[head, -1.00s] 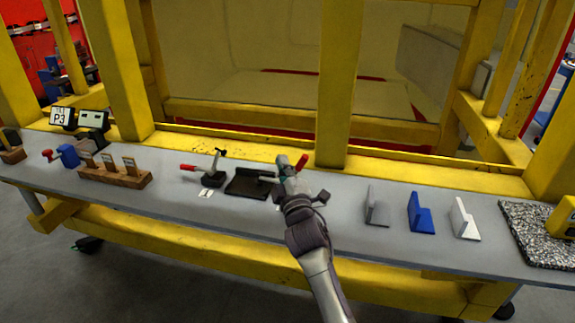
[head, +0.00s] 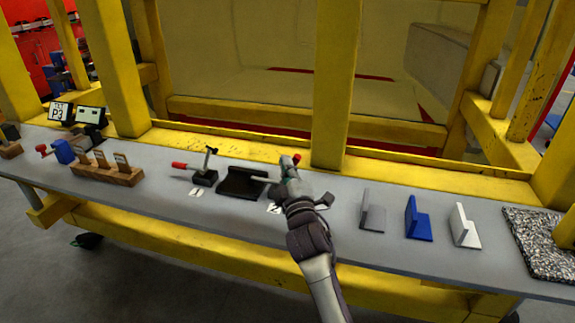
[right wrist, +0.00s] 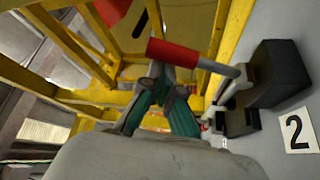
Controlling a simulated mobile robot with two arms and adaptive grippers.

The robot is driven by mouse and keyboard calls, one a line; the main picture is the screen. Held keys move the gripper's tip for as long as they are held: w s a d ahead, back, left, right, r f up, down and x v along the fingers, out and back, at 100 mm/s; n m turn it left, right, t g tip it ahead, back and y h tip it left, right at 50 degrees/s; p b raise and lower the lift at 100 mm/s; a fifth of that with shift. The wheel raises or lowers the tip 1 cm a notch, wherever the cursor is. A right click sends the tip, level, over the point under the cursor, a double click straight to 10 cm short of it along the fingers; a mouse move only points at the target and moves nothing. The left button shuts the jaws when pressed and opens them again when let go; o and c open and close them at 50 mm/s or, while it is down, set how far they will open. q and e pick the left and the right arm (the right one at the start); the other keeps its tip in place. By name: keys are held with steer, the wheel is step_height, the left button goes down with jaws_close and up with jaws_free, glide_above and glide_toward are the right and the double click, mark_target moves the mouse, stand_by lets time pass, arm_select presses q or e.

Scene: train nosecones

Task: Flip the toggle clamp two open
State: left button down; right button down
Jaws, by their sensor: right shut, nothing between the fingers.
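Toggle clamp two shows in the right wrist view as a black base (right wrist: 238,121) beside a "2" label (right wrist: 296,130), with a red-gripped handle (right wrist: 172,53) reaching out to the left. In the head view only a small red end (head: 297,157) of it shows past my gripper, and the rest is mostly hidden. My right gripper (head: 289,166) is at this clamp, shut and empty. In the right wrist view its fingers (right wrist: 162,88) are just below the red handle; I cannot tell whether they touch it. My left gripper is not in view.
Toggle clamp one (head: 205,176), with a red handle, stands left of a black tray (head: 240,183). Grey, blue (head: 418,217) and white brackets stand to the right. A wooden block (head: 105,171) is at left. A yellow post (head: 331,90) rises behind the gripper.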

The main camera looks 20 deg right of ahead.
steer(key=shift+d+f, duration=0.1)
steer(key=shift+d, duration=0.05)
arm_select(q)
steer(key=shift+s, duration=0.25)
arm_select(e)
steer(key=shift+s, duration=0.1)
